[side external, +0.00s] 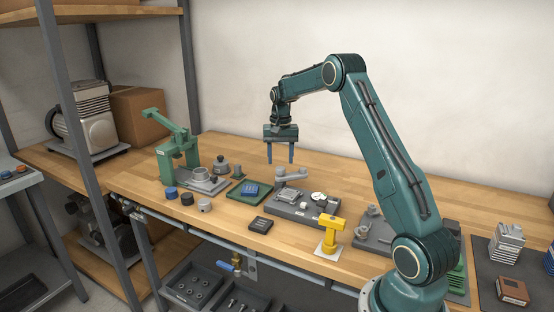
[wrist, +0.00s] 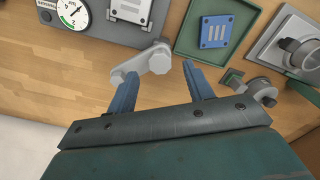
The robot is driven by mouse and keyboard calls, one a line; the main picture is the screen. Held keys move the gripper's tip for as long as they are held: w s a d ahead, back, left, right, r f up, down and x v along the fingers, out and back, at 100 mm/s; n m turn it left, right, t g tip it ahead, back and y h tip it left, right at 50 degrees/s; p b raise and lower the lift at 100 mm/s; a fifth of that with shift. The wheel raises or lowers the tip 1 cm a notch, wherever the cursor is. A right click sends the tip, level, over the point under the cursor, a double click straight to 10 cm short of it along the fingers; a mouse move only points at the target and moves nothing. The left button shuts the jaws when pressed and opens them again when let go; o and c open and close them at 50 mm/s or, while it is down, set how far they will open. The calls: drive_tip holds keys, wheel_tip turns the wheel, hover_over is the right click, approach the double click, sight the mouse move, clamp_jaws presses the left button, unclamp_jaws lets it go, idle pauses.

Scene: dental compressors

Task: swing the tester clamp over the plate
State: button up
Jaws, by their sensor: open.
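The tester is a dark grey base (side external: 310,212) on the bench with a round white dial gauge (side external: 318,196). The gauge also shows at the top left of the wrist view (wrist: 72,12). A small ribbed light-grey plate (side external: 289,198) sits on the base, partly cut off at the wrist view's top (wrist: 132,8). The grey clamp arm (side external: 291,174) lies along the base's back edge, beside the plate and not over it. In the wrist view the clamp (wrist: 146,65) shows near the fingertips. My gripper (side external: 280,162) is open and empty, above the clamp, apparently apart from it.
A green tray (side external: 250,191) with a blue block (side external: 251,188) is left of the tester. A green press (side external: 178,145) stands further left. A yellow T-handled stand (side external: 330,234) and a black block (side external: 261,224) are in front. The bench behind the tester is clear.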

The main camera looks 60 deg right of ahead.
sight(280, 168)
drive_tip(key=shift+f, duration=1.65)
clamp_jaws()
